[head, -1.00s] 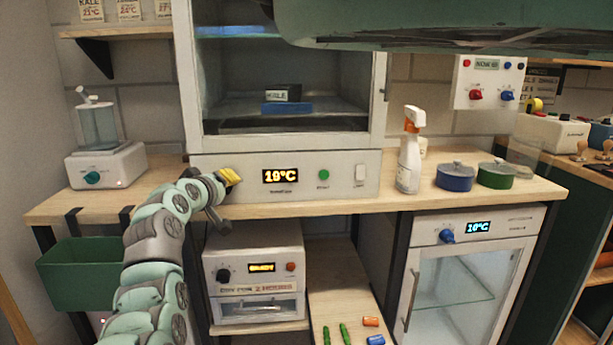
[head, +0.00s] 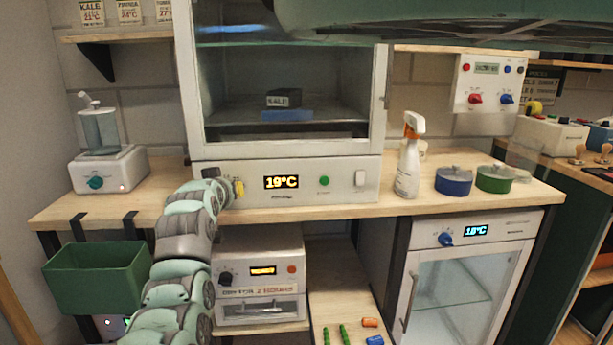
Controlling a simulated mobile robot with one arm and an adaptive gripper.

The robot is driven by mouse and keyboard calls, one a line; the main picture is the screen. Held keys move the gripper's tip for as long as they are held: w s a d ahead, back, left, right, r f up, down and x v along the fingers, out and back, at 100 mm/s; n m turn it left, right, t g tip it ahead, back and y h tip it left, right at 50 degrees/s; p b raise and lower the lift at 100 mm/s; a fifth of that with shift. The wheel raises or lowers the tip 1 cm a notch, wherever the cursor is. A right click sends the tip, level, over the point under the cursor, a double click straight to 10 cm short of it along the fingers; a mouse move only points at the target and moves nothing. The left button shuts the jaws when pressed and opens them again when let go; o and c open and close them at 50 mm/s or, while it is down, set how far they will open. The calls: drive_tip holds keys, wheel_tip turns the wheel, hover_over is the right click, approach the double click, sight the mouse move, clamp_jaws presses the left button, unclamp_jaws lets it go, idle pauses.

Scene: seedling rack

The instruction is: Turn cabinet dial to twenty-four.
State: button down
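The white cabinet (head: 330,185) stands on the wooden bench, with a glass-fronted chamber above its control panel. Its display (head: 281,182) reads 19°C in yellow. My gripper (head: 236,188) is at the left end of the panel, where its yellow part shows against the panel. The dial is hidden behind my gripper and arm. I cannot tell whether the fingers are open or shut, or whether they touch the dial. Inside the chamber, a dark block labelled KALE (head: 284,98) stands behind a blue block (head: 287,115).
A green button (head: 324,181) and a white switch (head: 360,178) are right of the display. A spray bottle (head: 409,160), a blue pot (head: 454,181) and a green pot (head: 494,178) stand to the right. A small oven-like box (head: 260,275) is below. Shelf cards (head: 91,12) include KALE 21°C.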

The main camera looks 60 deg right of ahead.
idle(0.4)
drive_tip(key=c, duration=0.8)
unclamp_jaws()
drive_tip(key=shift+v, duration=6)
